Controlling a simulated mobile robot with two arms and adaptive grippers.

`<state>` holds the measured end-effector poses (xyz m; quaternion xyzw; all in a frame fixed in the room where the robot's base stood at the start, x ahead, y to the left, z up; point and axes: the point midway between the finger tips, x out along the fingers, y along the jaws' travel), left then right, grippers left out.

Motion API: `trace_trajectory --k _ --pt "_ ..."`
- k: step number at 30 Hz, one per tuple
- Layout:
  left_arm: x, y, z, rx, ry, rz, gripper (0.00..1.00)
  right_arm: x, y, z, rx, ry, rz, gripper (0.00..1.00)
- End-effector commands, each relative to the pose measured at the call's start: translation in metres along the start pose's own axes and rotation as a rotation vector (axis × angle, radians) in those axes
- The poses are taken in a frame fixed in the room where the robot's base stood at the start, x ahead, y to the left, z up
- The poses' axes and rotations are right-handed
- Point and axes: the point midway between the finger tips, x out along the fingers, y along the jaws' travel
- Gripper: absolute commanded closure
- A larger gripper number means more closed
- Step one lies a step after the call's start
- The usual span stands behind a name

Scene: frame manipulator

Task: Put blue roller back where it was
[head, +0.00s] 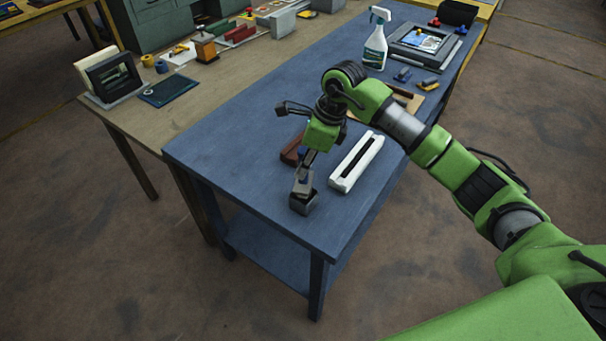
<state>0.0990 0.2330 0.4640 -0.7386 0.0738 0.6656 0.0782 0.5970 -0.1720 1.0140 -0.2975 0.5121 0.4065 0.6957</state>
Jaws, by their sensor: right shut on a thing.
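My right gripper (303,186) reaches down over the near end of the blue table (245,135). It is shut on a small dark grey piece (303,205), low over or touching the tabletop. I cannot tell whether this piece is part of the blue roller; the fingers and wrist hide much of it. No blue roller shows clearly. A small blue bit (303,152) shows by a reddish-brown block (292,151), partly hidden behind my wrist. My left gripper is not in view.
A white slotted frame (357,161) lies just right of the gripper. Further back are small tools (403,75), a spray bottle (375,42) and a grey framed panel (424,41). A wooden table (140,122) with several items adjoins at left. The blue table's left part is clear.

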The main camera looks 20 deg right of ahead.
Motion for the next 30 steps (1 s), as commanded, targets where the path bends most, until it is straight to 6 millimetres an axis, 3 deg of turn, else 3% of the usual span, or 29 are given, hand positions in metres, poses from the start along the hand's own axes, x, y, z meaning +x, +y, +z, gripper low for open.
trace_trajectory --k 9,18,19,20,30 --pt "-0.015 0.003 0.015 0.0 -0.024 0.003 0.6 0.034 0.001 -0.011 0.001 0.001 0.002 1.0" --pt "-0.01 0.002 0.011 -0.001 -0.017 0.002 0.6 0.038 0.0 -0.012 0.0 0.0 -0.001 1.0" --pt "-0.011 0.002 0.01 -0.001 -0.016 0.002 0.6 0.037 0.0 -0.012 0.0 0.001 0.0 0.76" --pt "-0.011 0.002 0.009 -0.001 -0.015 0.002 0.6 0.036 0.0 -0.012 0.0 0.001 0.0 0.68" --pt "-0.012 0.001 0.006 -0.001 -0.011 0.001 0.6 0.036 0.0 -0.012 0.0 0.001 0.0 0.67"
